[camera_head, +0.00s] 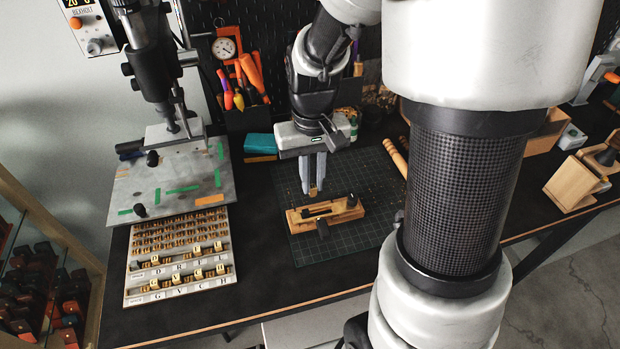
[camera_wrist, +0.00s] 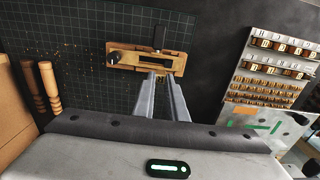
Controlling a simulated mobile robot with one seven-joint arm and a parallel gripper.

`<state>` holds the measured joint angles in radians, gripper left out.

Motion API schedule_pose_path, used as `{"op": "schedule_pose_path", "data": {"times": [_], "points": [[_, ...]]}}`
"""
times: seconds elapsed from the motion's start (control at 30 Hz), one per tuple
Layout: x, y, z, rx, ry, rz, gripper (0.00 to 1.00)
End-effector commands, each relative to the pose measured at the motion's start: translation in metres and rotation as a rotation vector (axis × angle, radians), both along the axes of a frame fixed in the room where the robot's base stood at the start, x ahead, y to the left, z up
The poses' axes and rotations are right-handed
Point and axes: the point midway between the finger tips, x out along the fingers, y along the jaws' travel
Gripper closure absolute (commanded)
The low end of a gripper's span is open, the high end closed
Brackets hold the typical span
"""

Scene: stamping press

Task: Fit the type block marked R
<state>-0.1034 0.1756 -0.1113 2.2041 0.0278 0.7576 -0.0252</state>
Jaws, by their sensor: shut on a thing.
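My gripper (camera_head: 313,188) is shut on a small brass type block (camera_head: 313,192), which sits between the fingertips. Its letter cannot be read. The block is held above and just behind the wooden type holder (camera_head: 345,216), apart from it. The holder has a long slot, a dark knob at one end and a dark clamp at its side. In the wrist view the holder (camera_wrist: 182,62) lies just beyond my fingertips (camera_wrist: 162,76), which partly cover its near edge. The lettered type case (camera_head: 130,290) with brass type blocks stands on the left; it also shows in the wrist view (camera_wrist: 250,68).
The holder lies on a green gridded cutting mat (camera_head: 290,247). The stamping press (camera_head: 160,75) with its grey plate (camera_head: 130,187) stands at the left. Wooden-handled tools (camera_head: 395,157) lie right of the holder. Bare black bench (camera_head: 255,280) lies between the case and mat.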

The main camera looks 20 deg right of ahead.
Motion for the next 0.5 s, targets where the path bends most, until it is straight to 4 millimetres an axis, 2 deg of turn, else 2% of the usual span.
{"op": "schedule_pose_path", "data": {"times": [0.27, 0.5], "points": [[0.000, 0.000, 0.000, 0.000, 0.001, 0.000, 1.00], [0.000, 0.000, -0.014, 0.000, 0.001, 0.000, 1.00]]}}
